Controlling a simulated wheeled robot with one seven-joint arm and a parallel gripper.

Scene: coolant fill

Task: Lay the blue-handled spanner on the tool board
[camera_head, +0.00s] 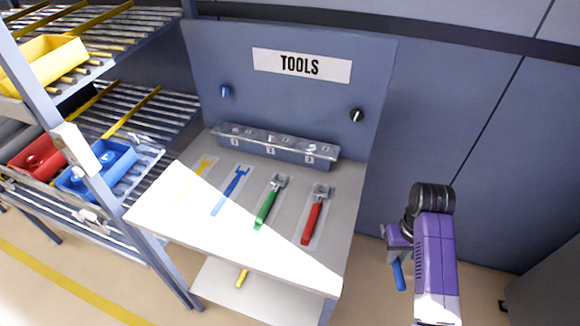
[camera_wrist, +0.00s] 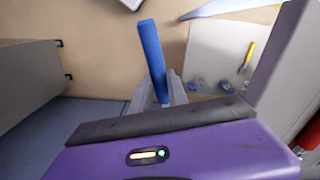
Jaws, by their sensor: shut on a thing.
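The blue-handled spanner (camera_head: 398,275) hangs below my gripper (camera_head: 396,255) in the head view, out to the right of the tool board. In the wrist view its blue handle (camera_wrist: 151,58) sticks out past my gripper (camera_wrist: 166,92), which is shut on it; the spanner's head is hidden. The tool board (camera_head: 338,205) is a grey top under a "TOOLS" sign. It bears a flat blue spanner shape (camera_head: 231,190) and a flat yellow one (camera_head: 199,173), both seemingly outlines. A green-handled spanner (camera_head: 266,207) and a red-handled spanner (camera_head: 313,220) lie on it to the right.
A clear-topped box (camera_head: 275,147) stands along the board's back edge. A blue knob (camera_head: 225,91) and a black knob (camera_head: 356,115) are on the back panel. A yellow tool (camera_head: 242,277) lies on the lower shelf. A rack with bins (camera_head: 112,170) is at left.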

